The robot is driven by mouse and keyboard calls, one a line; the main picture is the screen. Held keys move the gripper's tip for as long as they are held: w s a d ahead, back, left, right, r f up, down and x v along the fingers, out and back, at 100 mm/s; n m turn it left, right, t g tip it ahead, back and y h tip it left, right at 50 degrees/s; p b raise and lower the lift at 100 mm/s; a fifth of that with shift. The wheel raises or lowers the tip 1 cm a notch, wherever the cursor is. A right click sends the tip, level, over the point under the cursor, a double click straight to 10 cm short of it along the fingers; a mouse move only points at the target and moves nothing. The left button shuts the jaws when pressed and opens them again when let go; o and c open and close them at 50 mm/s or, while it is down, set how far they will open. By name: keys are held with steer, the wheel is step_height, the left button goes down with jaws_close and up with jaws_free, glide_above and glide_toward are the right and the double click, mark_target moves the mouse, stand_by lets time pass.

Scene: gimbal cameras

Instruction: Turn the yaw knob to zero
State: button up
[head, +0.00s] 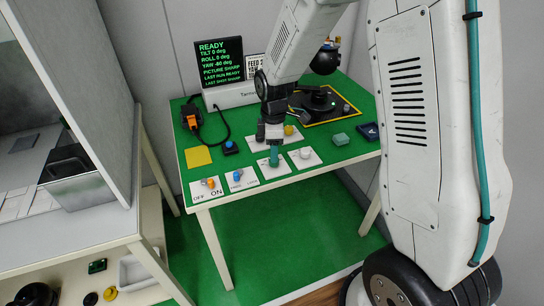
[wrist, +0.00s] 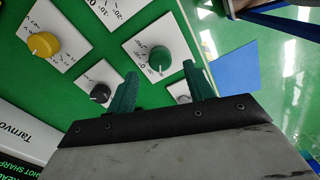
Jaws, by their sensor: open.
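My gripper (head: 273,160) points down over the front part of the green table. In the wrist view its teal fingers (wrist: 160,71) are open and apart. A round green knob (wrist: 159,58) on a white scale plate (wrist: 138,47) shows between and just beyond the fingertips; I cannot tell whether they touch it. The plate's lettering is only partly legible, so which knob is yaw is not certain. The screen (head: 221,62) reads READY, tilt 0, roll 0 and a negative yaw whose figures are hard to read.
A yellow knob (wrist: 43,44), a black knob (wrist: 100,93) and a partly hidden pale knob (wrist: 183,98) surround the green one.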

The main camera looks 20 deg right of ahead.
steer(key=shift+f, duration=1.9)
